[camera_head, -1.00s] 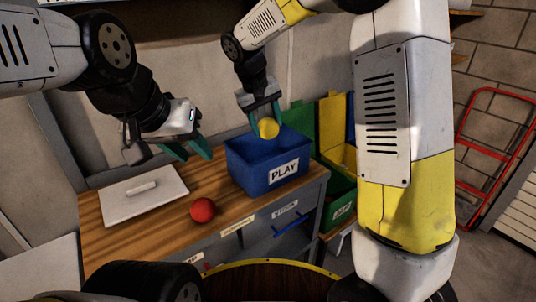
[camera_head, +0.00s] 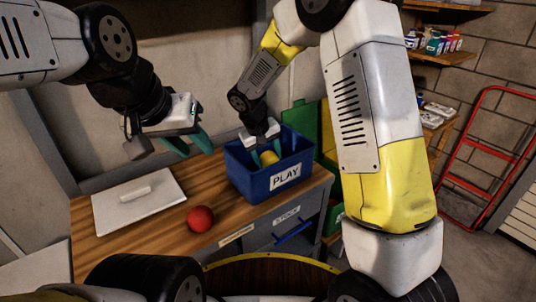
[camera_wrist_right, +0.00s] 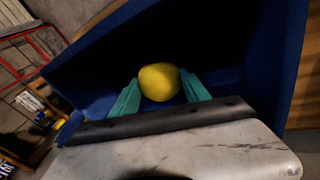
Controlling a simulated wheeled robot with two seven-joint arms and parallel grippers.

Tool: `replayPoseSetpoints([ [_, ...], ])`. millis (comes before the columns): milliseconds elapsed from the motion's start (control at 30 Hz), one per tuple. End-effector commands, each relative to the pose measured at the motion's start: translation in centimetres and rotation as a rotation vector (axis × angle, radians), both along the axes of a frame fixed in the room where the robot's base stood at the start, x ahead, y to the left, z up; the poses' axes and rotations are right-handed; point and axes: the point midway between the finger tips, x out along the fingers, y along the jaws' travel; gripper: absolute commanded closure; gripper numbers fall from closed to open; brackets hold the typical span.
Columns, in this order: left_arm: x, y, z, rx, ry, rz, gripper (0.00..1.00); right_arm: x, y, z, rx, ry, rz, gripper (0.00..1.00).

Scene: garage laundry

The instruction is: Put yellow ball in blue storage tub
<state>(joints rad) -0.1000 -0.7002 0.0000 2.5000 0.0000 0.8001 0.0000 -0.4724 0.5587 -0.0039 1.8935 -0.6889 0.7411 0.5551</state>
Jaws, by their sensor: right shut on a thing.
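The yellow ball (camera_head: 269,158) is inside the opening of the blue storage tub (camera_head: 279,185), which has a "PLAY" label and stands on the wooden counter. My right gripper (camera_head: 265,153) reaches down into the tub, its teal fingers on either side of the ball. The right wrist view shows the ball (camera_wrist_right: 159,82) between both fingertips, with the tub's blue walls (camera_wrist_right: 225,40) around it. I cannot tell whether the ball touches the tub floor. My left gripper (camera_head: 190,147) is open and empty above the counter, left of the tub.
A red ball (camera_head: 200,219) lies on the counter (camera_head: 160,232) in front of the tub. A white lid with a handle (camera_head: 139,198) lies flat at the left. A green bin (camera_head: 303,121) stands behind the tub. A red metal frame (camera_head: 482,150) leans at the far right.

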Motion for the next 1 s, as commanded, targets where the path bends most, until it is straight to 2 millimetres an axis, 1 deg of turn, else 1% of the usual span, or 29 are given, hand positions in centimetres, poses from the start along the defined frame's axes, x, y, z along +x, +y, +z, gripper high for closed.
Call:
replayPoseSetpoints([
  [33,0.0,0.0,0.0,0.000,0.000,0.000,0.64,-0.1,-0.1,-0.8,-0.004,0.005,0.001,0.86],
  [100,0.0,0.0,0.0,0.000,0.000,0.000,0.64,-0.1,0.0,-1.9,-0.002,0.005,0.000,0.86],
  [200,0.0,0.0,0.0,0.000,0.000,0.000,0.64,-0.1,0.0,-2.9,-0.001,0.003,0.000,0.86],
  [533,0.0,0.0,0.0,0.000,0.000,0.000,0.64,-0.1,0.0,-3.1,-0.001,0.002,-0.001,0.86],
  [567,0.0,0.0,0.0,0.000,0.000,0.000,0.64,-0.1,0.0,-3.2,-0.001,0.002,-0.001,0.44],
  [600,0.0,0.0,0.0,0.000,0.000,0.000,0.64,0.0,0.0,-3.1,-0.001,0.002,-0.001,0.36],
  [667,0.0,0.0,0.0,0.000,0.000,0.000,0.64,0.0,0.0,-3.1,-0.001,0.002,-0.001,0.25],
  [1000,0.0,0.0,0.0,0.000,0.000,0.000,0.64,0.0,0.0,-3.0,0.000,0.001,-0.001,0.24],
])
